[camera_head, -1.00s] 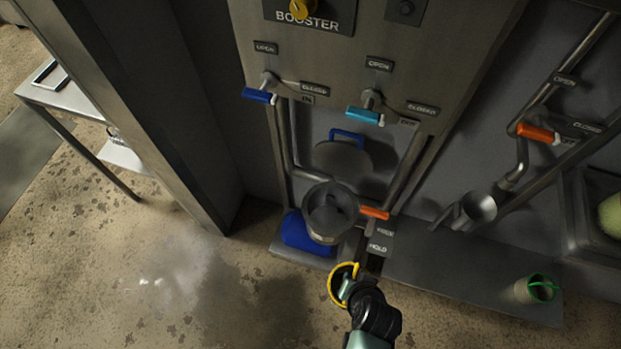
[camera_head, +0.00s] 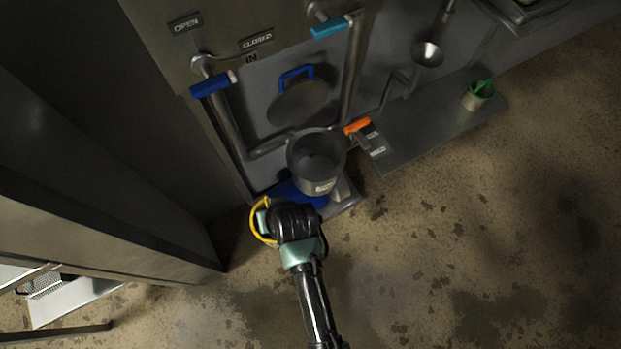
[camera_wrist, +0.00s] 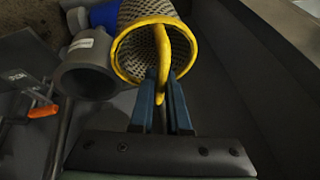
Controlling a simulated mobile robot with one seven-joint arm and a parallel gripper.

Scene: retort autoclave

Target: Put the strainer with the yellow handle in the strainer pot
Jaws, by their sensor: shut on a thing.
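The strainer (camera_wrist: 151,57) is a perforated metal basket with a yellow rim and a yellow handle across its mouth. My gripper (camera_wrist: 163,88) is shut on the yellow handle in the wrist view. In the head view the strainer's yellow rim (camera_head: 258,222) shows at the left of my gripper (camera_head: 266,216), and the basket is mostly hidden. The strainer pot (camera_head: 316,165) is a grey, open, round pot with a label, just beyond and right of my gripper. In the wrist view the pot (camera_wrist: 86,68) lies left of the strainer, apart from it.
A round lid with a blue handle (camera_head: 298,100) leans behind the pot. An orange-handled lever (camera_head: 357,126) is right of the pot. A blue object (camera_head: 300,194) lies beneath it. A cup with green (camera_head: 478,94) stands on the right shelf. Blue (camera_head: 212,84) and cyan (camera_head: 330,28) valve handles are above.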

